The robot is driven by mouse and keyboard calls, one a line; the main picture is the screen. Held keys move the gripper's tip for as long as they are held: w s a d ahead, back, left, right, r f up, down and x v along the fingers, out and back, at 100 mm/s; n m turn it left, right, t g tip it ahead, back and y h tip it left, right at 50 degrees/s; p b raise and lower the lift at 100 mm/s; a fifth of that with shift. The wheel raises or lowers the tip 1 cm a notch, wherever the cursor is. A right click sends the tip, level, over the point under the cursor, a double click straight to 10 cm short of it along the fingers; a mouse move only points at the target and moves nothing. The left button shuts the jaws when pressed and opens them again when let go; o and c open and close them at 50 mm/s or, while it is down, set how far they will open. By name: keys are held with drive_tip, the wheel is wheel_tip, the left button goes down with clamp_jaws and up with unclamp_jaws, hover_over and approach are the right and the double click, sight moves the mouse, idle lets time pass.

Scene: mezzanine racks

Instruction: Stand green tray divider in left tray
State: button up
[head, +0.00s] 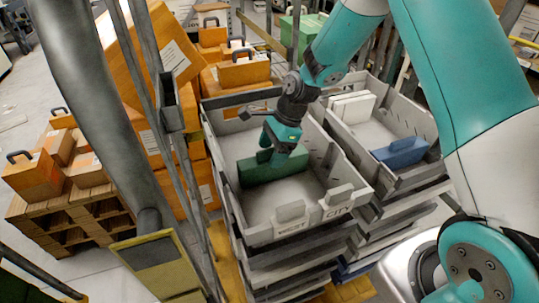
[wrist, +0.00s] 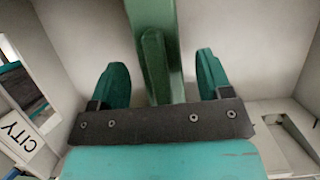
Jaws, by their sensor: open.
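The green tray divider (head: 258,171) appears to stand on its long edge inside the left tray (head: 268,236), toward its back. My gripper (head: 279,146) is low over it, pointing down into the tray, and hides part of its top. In the wrist view the green divider (wrist: 153,28) runs between the fingers of my gripper (wrist: 162,80). The fingers are open, with a gap on each side of the divider. Whether its bottom edge sits in slots is hidden.
The right tray (head: 385,130) holds white dividers (head: 352,107) and a blue divider (head: 402,152). The left tray's front wall has tabs and labels, including CITY (wrist: 15,132). Metal posts and orange boxes (head: 160,60) crowd the left. The left tray's front floor is clear.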

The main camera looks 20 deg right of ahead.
drive_tip(key=v, duration=1)
drive_tip(key=shift+f, duration=0.1)
drive_tip(key=shift+r, duration=0.35)
drive_tip(key=s+a+r+n, duration=0.3)
drive_tip(key=s+n, duration=0.5)
drive_tip(key=s+a+r+n, duration=0.3)
drive_tip(key=s+r+n, duration=0.1)
drive_tip(key=s+n, duration=0.4)
drive_tip(key=s+a+r+n, duration=0.3)
drive_tip(key=s+n, duration=0.6)
drive_tip(key=s, duration=0.1)
drive_tip(key=shift+r, duration=0.4)
